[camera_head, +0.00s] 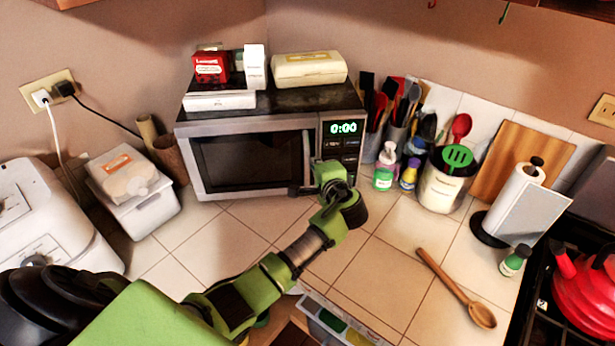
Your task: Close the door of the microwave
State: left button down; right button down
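The microwave (270,140) stands at the back of the tiled counter, with a dark glass door and a lit display reading 0:00. Its door (245,160) looks flush with the body, or very nearly so; a small gap cannot be ruled out. My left arm reaches up from the bottom, and my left gripper (298,190) is at the lower right of the door, beside the handle. The gripper's dark fingers are small and partly hidden by the green wrist, so their opening and any contact are unclear. My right gripper is not in view.
Boxes and a cream container (309,69) sit on the microwave. Bottles (384,172) and utensil holders (441,185) stand right of it. A wooden spoon (455,288) lies on the right counter. An open drawer (335,322) is at the front. A white bin (135,195) stands left.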

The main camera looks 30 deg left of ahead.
pick_arm(q)
jog(key=shift+w+a+r, duration=0.1)
jog(key=shift+w+r, duration=0.15)
jog(key=shift+r, duration=0.25)
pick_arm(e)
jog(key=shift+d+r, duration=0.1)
pick_arm(q)
jog(key=f+v, duration=0.1)
jog(key=v, duration=1.1)
jog(key=shift+s, duration=0.25)
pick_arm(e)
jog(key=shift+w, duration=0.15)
